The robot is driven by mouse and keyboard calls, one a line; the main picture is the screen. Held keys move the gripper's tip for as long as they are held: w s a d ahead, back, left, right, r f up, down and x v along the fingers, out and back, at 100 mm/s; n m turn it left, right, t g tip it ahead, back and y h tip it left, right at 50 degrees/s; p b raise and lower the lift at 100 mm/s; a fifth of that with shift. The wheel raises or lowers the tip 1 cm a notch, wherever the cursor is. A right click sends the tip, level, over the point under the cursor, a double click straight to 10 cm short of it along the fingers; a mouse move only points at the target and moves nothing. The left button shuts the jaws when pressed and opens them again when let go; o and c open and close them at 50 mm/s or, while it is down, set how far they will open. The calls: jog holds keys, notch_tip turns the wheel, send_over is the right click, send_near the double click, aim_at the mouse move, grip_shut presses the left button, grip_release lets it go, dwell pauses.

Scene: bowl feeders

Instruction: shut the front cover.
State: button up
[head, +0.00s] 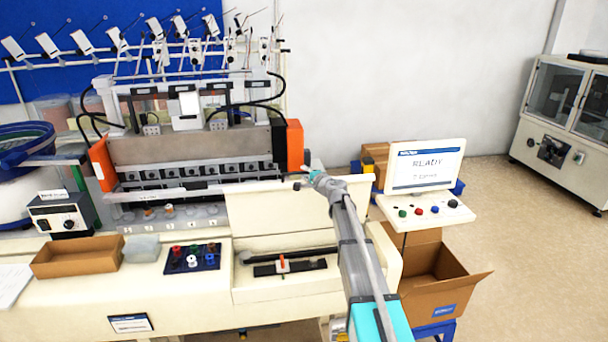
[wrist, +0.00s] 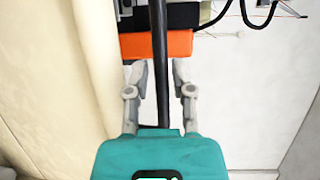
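The front cover looks like the cream panel (head: 282,208) on the right part of the machine; it stands raised behind an open recess (head: 285,268) holding a dark bar and a small orange-red part. My gripper (head: 308,175) is at the panel's upper right corner, by the orange end block (head: 295,145). In the wrist view my gripper (wrist: 158,68) has its two fingers apart with nothing held. A dark bar (wrist: 160,40) runs between and beyond them. A cream surface (wrist: 85,70), probably the cover, lies left of the fingers. I cannot tell whether a finger touches it.
A monitor (head: 425,168) on a button console (head: 428,210) stands right of my arm. An open cardboard box (head: 440,280) is below it. A brown tray (head: 77,257) and a dark spool tray (head: 192,258) sit on the left bench. Floor at right is clear.

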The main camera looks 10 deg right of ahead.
grip_shut()
